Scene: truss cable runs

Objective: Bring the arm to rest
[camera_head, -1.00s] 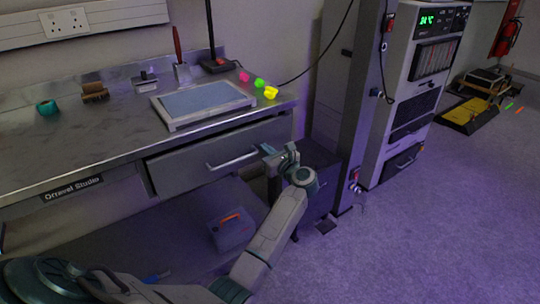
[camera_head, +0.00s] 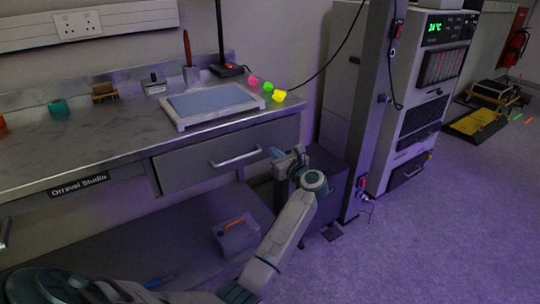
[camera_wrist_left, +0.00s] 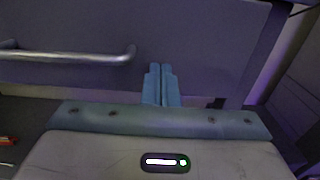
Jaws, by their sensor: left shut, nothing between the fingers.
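My left arm (camera_head: 293,222) reaches up from the bottom of the head view. Its left gripper (camera_head: 276,153) is in front of the right end of the workbench drawer, to the right of the drawer handle (camera_head: 236,158). In the left wrist view the two blue fingers (camera_wrist_left: 161,84) are together with nothing between them. The drawer handle also shows there at the upper left (camera_wrist_left: 80,56), apart from the fingers. My right gripper is in neither view.
The metal workbench (camera_head: 100,150) carries a framed blue panel (camera_head: 212,101) and small tools. A grey box (camera_head: 236,234) sits on the lower shelf. A post (camera_head: 376,110) and an equipment rack (camera_head: 425,100) stand to the right.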

